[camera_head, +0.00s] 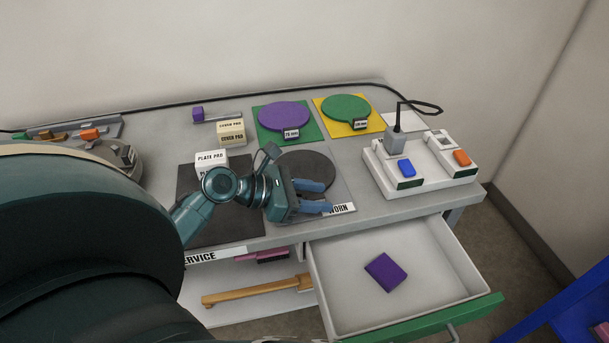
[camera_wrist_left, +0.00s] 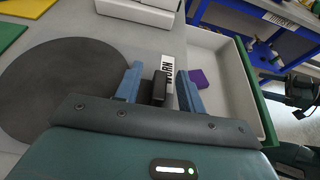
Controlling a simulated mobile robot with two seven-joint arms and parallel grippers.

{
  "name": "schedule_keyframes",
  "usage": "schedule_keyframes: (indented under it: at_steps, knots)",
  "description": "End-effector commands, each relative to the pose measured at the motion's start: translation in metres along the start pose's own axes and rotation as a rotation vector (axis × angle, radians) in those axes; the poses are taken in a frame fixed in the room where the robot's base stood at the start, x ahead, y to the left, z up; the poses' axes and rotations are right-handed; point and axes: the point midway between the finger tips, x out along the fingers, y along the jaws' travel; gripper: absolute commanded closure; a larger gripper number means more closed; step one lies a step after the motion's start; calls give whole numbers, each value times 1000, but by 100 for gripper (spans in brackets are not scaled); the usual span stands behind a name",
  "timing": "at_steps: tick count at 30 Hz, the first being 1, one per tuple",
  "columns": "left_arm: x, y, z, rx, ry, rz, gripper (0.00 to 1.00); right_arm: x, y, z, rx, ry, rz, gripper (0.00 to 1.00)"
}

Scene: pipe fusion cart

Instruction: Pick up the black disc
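The black disc (camera_head: 308,166) lies flat on the cart top behind the WORN label (camera_head: 341,209). In the left wrist view the disc (camera_wrist_left: 58,88) fills the left side. A small dark upright block (camera_wrist_left: 159,88), which looks like the disc's tab, stands between the blue fingers of my left gripper (camera_wrist_left: 160,88), with a gap on each side. That gripper (camera_head: 318,196) is open at the disc's front edge and hides part of it in the head view. A dark arm part at the right edge of the left wrist view may be my right gripper; its fingers are unclear.
An open drawer (camera_head: 332,292) with a purple block (camera_head: 384,271) juts out in front. A purple disc (camera_head: 284,115) and a green disc (camera_head: 346,107) lie behind. A white switch box (camera_head: 425,177) stands right. Cover and plate pad blocks (camera_head: 231,131) sit left of the discs.

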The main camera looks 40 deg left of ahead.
Motion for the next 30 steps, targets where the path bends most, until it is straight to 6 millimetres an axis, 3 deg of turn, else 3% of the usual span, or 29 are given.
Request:
schedule_keyframes:
  at_steps: [4, 11, 25, 30]
  knots:
    - [12, 0, 1, 1, -2, 0, 61, 0, 0, -4, -2, 8, -1, 15]
    - [13, 0, 1, 1, -1, 1, 61, 0, 0, -5, -2, 11, -1, 15]
    - [13, 0, 1, 1, 0, 0, 99, 0, 0, -3, -2, 5, -2, 15]
    - [13, 0, 1, 1, 0, 0, 100, 0, 0, -1, -2, 2, -2, 15]
